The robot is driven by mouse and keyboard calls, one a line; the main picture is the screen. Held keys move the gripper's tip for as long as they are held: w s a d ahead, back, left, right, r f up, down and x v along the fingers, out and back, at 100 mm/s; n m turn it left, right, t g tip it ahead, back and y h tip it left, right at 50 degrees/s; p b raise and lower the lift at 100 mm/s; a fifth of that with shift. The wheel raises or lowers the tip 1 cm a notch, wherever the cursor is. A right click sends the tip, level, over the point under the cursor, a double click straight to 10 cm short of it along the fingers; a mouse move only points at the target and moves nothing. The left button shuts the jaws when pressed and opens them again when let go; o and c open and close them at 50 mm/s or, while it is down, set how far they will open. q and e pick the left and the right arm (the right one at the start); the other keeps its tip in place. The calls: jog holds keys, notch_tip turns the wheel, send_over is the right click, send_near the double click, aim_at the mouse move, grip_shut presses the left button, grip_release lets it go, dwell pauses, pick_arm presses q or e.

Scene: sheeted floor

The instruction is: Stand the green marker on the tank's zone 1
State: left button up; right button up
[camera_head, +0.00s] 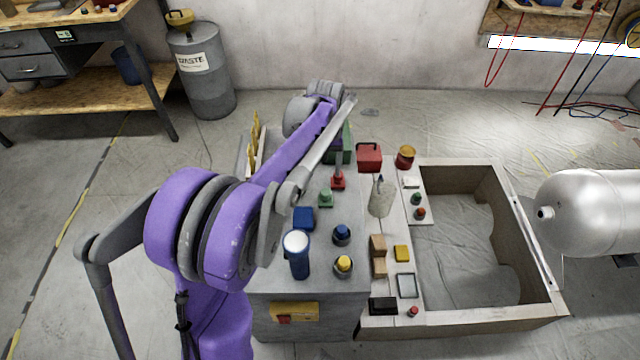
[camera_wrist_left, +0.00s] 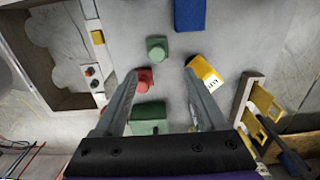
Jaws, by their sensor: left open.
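The green marker (camera_head: 326,197) stands upright on the grey cabinet top, beside a red marker (camera_head: 338,184). In the wrist view the green marker (camera_wrist_left: 157,48) is just beyond the fingertips. The red marker (camera_wrist_left: 144,79) is close to one finger; I cannot tell if they touch. My left gripper (camera_wrist_left: 162,80) is open with nothing held, low over the cabinet; in the head view the left gripper (camera_head: 338,166) is partly covered by its arm. A silver tank (camera_head: 592,212) lies at the far right, cut by the frame edge. No zone 1 label is readable. My right gripper is out of view.
Blue (camera_head: 342,234) and yellow (camera_head: 344,266) markers, a blue cup (camera_head: 298,262) and a blue block (camera_head: 303,217) stand nearby. A yellow labelled box (camera_wrist_left: 204,72) is by the other finger. The wooden-framed bin (camera_head: 545,312) right of the cabinet has open space inside.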

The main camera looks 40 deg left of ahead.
pick_arm(q)
send_over(326, 191)
jog(key=f, duration=0.4)
jog(key=shift+s+a+f, duration=0.15)
jog(key=shift+s+f, duration=0.05)
jog(key=shift+f, duration=0.1)
jog(key=shift+w+f+b, duration=0.15)
jog(key=shift+f+b, duration=0.25)
jog(key=shift+f, duration=2.55)
grip_shut()
